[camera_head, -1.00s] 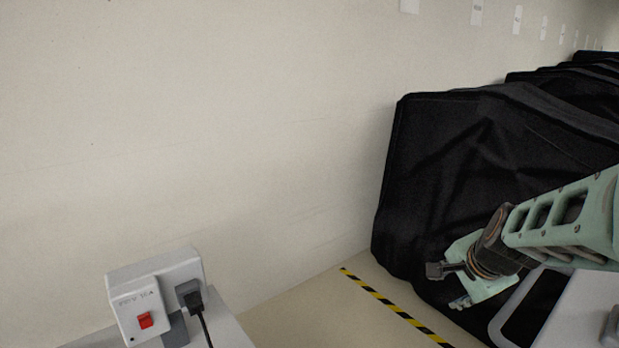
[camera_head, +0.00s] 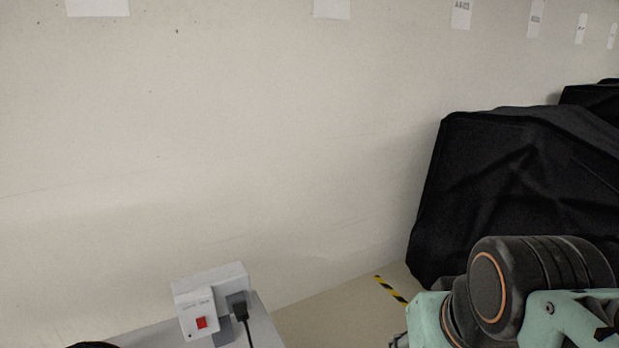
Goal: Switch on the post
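The post (camera_head: 208,288) is a white box on a grey surface at the lower left, against the wall. A red switch (camera_head: 201,322) sits on its front face. A black plug (camera_head: 238,305) with a cable is in its right part. The switch's position is too small to tell. My arm fills the lower right, well to the right of the post. Only a dark sliver at the arm's left edge may belong to my gripper (camera_head: 399,341); its fingers cannot be made out.
A black covered cart (camera_head: 520,190) stands at the right by the wall, with another behind it. Yellow-black tape (camera_head: 391,289) marks the floor. White labels (camera_head: 461,13) line the wall. The grey surface (camera_head: 262,332) bears the post. A dark rounded thing shows at the bottom left edge.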

